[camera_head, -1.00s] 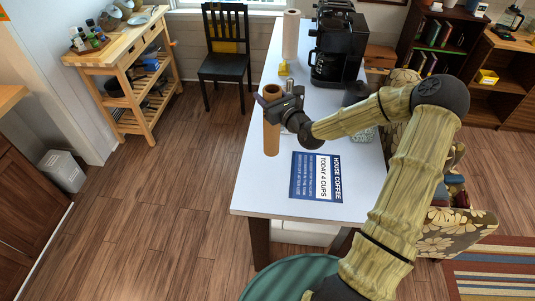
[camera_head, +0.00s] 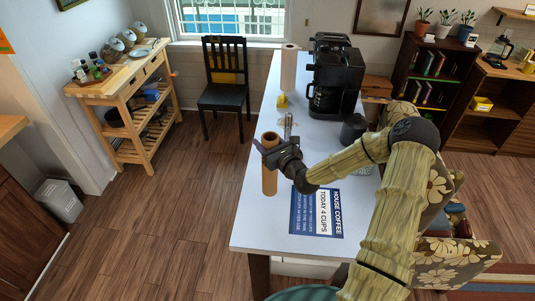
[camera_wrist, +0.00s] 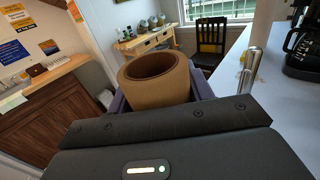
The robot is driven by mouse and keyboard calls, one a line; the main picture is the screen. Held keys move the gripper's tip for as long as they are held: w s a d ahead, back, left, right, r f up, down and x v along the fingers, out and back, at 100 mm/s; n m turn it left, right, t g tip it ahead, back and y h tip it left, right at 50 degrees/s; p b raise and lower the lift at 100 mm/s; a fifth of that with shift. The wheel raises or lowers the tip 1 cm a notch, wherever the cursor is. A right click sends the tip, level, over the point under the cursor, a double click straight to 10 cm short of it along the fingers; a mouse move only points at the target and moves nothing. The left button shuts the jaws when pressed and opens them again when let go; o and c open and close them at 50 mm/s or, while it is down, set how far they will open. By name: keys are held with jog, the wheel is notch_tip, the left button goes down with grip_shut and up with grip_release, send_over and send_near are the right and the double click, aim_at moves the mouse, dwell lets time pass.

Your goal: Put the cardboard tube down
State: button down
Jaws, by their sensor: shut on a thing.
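The cardboard tube (camera_head: 269,180) is a brown, hollow, upright cylinder near the left edge of the white table (camera_head: 262,226). My gripper (camera_head: 270,150) is shut around its upper part. In the wrist view the tube's open top (camera_wrist: 157,75) rises between the dark fingers. I cannot tell whether the tube's lower end touches the tabletop or hangs just over it.
A blue and white coffee sign (camera_head: 317,212) lies on the table right of the tube. A metal cylinder (camera_head: 288,124), a dark canister (camera_head: 354,129), a black coffee machine (camera_head: 337,75) and a paper roll (camera_head: 289,68) stand farther back. The table's front left is bare.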

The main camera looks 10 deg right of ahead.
jog(key=shift+f, duration=0.15)
notch_tip(320, 180, down, 4)
jog(key=shift+f+p, duration=0.1)
jog(key=shift+p, duration=0.7)
jog(key=shift+f, duration=0.15)
jog(key=c, duration=0.6)
grip_release()
